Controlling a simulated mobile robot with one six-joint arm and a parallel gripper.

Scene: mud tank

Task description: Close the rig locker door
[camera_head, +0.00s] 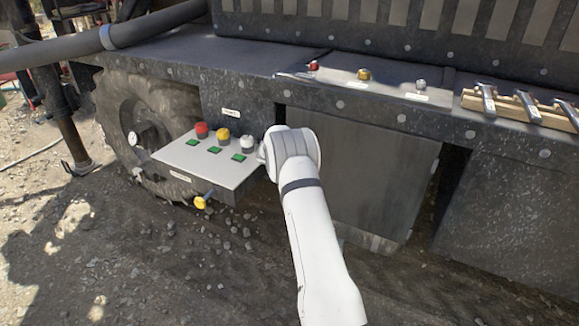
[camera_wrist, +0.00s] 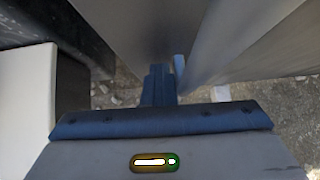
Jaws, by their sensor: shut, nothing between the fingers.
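The rig locker door (camera_head: 375,180) is a dark grey flat panel under the rig's deck, right of my arm. A dark gap shows along its right edge, so it does not look flush there; how far it stands open I cannot tell. In the wrist view my gripper (camera_wrist: 160,85) is shut and empty, its fingers pointing toward grey panels. A smooth grey panel, probably the door (camera_wrist: 250,45), lies just right of the fingers; whether they touch it is unclear. In the head view my own white wrist hides the gripper and part of the door's left side.
A control box (camera_head: 205,165) with red, yellow and white knobs stands close left of my wrist. A yellow knob (camera_head: 201,202) sticks out below it. Wrenches lie on a wooden rack (camera_head: 520,110) on the deck. A wheel (camera_head: 145,130) stands at left; the muddy ground in front is open.

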